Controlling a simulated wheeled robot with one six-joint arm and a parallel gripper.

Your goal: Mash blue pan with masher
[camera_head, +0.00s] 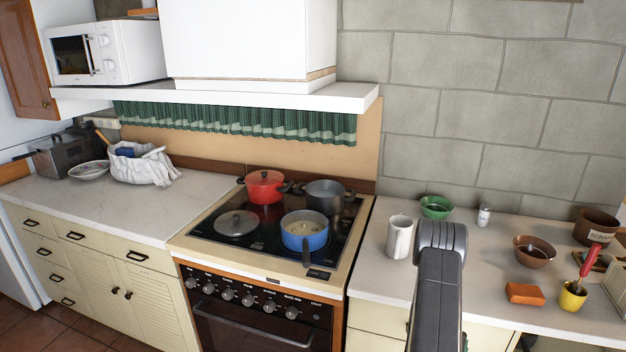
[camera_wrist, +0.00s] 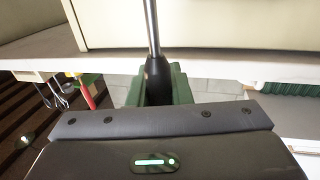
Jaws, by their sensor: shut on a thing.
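The blue pan (camera_head: 305,243) stands on the front right of the black stove top, with pale contents inside and its dark handle toward the front. In the wrist view my gripper (camera_wrist: 158,86) is shut with green fingers around the dark handle of the masher (camera_wrist: 152,28). A thin metal shaft rises from that handle to the picture's top edge. The masher's head is out of view. In the head view my arm stands right of the stove, in front of the right counter; the gripper's fingers and the masher do not show there.
A red pot (camera_head: 265,189), a dark pot (camera_head: 324,198) and a grey lid (camera_head: 237,223) share the stove top. On the right counter are a white mug (camera_head: 399,238), green bowl (camera_head: 436,207), brown bowl (camera_head: 534,252), orange block (camera_head: 525,293) and yellow cup (camera_head: 572,298).

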